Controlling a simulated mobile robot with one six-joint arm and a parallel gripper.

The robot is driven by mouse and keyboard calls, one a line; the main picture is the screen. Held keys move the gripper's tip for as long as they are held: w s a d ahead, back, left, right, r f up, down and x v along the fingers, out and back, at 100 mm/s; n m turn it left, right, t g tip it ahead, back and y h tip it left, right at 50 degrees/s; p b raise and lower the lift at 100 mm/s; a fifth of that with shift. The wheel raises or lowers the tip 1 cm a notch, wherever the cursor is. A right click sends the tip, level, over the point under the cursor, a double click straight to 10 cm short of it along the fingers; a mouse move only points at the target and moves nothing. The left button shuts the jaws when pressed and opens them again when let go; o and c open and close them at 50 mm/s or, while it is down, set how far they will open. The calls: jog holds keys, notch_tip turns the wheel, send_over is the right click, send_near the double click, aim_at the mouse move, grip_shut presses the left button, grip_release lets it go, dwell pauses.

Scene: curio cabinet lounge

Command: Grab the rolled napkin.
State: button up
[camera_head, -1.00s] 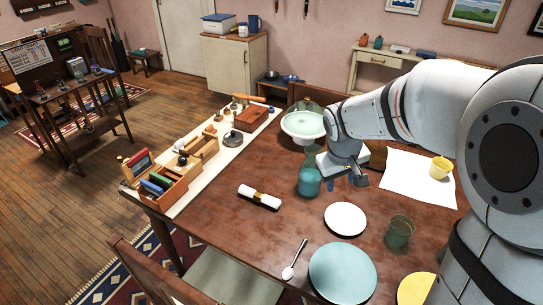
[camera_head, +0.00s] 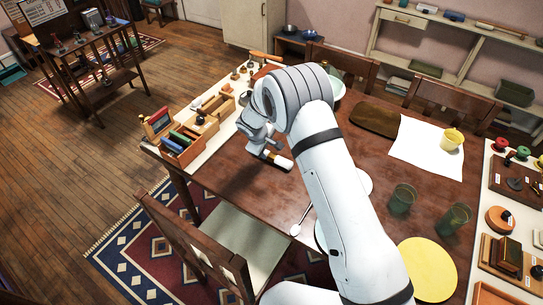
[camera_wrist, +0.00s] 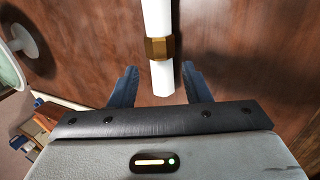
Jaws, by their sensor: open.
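The rolled napkin is a white roll with a gold-brown band, lying on the dark wooden table. In the wrist view the napkin (camera_wrist: 160,76) runs from the top edge down to a near end between the two blue fingers of my gripper (camera_wrist: 159,70). The fingers are open, one on each side with a gap. I cannot tell how far above the table they are. In the head view my gripper (camera_head: 264,150) is over the left part of the table, and the napkin (camera_head: 284,163) shows just right of it, partly hidden by my arm.
A wooden box of coloured items (camera_head: 180,147) stands on the white strip at the table's left edge. A green glass (camera_head: 402,199), a yellow plate (camera_head: 428,268) and a white sheet (camera_head: 420,150) with a yellow cup are to the right. A chair (camera_head: 205,250) stands in front.

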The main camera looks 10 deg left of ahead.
aim_at(271, 155)
jog(key=shift+p+x, duration=1.35)
jog(key=shift+x, duration=2)
jog(key=shift+d, duration=0.15)
jog(key=c, duration=0.6)
